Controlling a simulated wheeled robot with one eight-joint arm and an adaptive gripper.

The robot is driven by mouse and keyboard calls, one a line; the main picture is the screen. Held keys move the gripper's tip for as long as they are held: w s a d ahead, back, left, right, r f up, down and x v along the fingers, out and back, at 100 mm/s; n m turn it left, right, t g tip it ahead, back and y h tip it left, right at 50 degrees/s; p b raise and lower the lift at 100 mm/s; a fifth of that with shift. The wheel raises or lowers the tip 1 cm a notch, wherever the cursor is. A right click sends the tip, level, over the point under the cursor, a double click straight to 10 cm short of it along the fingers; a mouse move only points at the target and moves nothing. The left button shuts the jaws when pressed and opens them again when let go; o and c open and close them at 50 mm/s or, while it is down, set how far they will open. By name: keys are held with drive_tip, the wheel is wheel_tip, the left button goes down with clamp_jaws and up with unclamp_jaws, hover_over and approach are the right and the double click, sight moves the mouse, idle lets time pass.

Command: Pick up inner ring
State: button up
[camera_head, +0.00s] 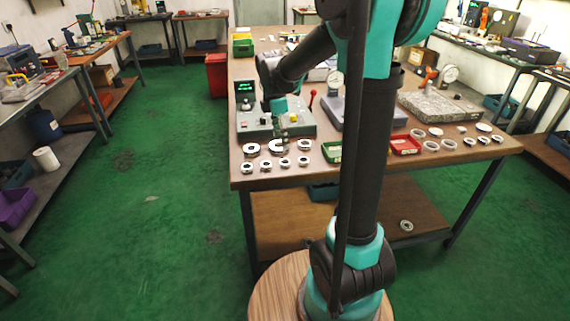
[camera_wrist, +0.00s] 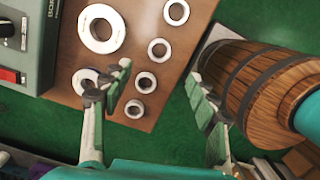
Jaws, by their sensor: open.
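Several metal rings lie on the table (camera_head: 238,178) at its front left corner. In the head view there is a back row of larger rings (camera_head: 252,149) and a front row of smaller rings (camera_head: 246,167). The wrist view shows one large ring (camera_wrist: 84,42), a ring (camera_wrist: 78,80) partly behind my left finger, and a line of small rings (camera_wrist: 146,82). Which of them is the inner ring I cannot tell. My gripper (camera_wrist: 158,80) is open and empty above the table edge, its left finger beside the small rings. It also shows in the head view (camera_head: 284,134), above the rings.
A grey control box (camera_head: 262,124) with buttons stands close behind the rings. A green tray (camera_head: 332,151) and a red tray (camera_head: 405,145) lie to the right, with more rings (camera_head: 432,146) beyond. In the wrist view, green floor shows past the table edge.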

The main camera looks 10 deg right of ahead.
drive_tip(key=f, duration=0.3)
drive_tip(key=d+f, duration=0.1)
drive_tip(key=f, duration=0.6)
drive_tip(key=shift+w+d, duration=0.15)
drive_tip(key=c, duration=1.2)
drive_tip(key=shift+r, duration=0.1)
drive_tip(key=shift+c, duration=0.2)
